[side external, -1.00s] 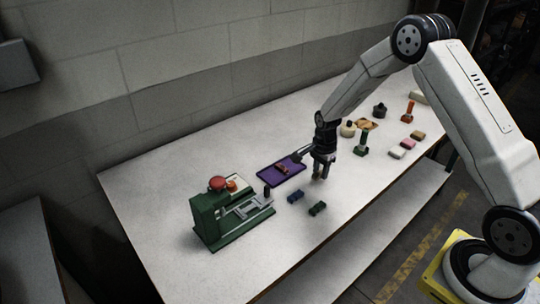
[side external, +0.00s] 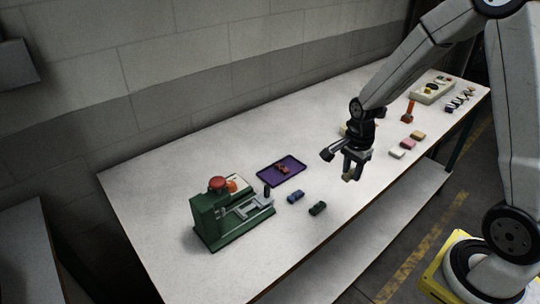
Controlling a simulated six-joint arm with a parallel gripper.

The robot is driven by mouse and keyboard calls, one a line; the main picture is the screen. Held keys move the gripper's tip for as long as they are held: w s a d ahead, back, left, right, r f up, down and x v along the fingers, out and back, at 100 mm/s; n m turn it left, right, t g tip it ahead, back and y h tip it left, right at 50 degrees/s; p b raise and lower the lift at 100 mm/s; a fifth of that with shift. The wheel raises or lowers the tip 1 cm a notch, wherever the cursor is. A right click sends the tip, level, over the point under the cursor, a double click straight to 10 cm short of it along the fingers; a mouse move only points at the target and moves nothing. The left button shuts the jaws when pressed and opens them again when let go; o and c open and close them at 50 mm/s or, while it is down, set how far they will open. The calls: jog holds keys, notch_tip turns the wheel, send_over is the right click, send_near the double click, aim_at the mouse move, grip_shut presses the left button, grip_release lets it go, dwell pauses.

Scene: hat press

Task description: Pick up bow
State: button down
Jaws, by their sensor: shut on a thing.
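A small red bow (side external: 282,168) lies on a purple tray (side external: 264,180) in the middle of the table. A blue bow-like piece (side external: 295,196) and a dark green one (side external: 317,208) lie on the bare table in front of the tray. My gripper (side external: 351,174) is above the table, to the right of these pieces and apart from them. It is shut on a small brownish thing at its fingertips, too small and dark to make out clearly.
A green press (side external: 207,222) with a red knob stands at the left. To the right are a red-orange stamp (side external: 408,112), pink (side external: 408,145), white (side external: 397,154) and tan (side external: 418,135) blocks, and a pale tray (side external: 432,93). My gripper hides part of the table behind it.

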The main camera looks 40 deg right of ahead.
jog(key=shift+s+a+r, duration=0.1)
jog(key=shift+s+r, duration=0.15)
jog(key=shift+s, duration=0.35)
jog(key=shift+s+a+r, duration=0.1)
jog(key=shift+s+r, duration=0.15)
jog(key=shift+s, duration=0.3)
jog(key=shift+w+a, duration=0.1)
jog(key=shift+w, duration=0.1)
jog(key=shift+w+a+n, duration=0.3)
jog(key=shift+w+n, duration=0.35)
jog(key=shift+n, duration=0.45)
jog(key=w+a+f+n, duration=0.1)
jog(key=w+a+n, duration=0.7)
jog(key=n, duration=0.9)
jog(key=w+a+f+n, duration=0.1)
jog(key=w+a+n, duration=0.8)
jog(key=n, duration=0.8)
jog(key=shift+a+f, duration=0.4)
jog(key=shift+a, duration=1.1)
jog(key=shift+f, duration=0.15)
jog(key=shift+f, duration=3.2)
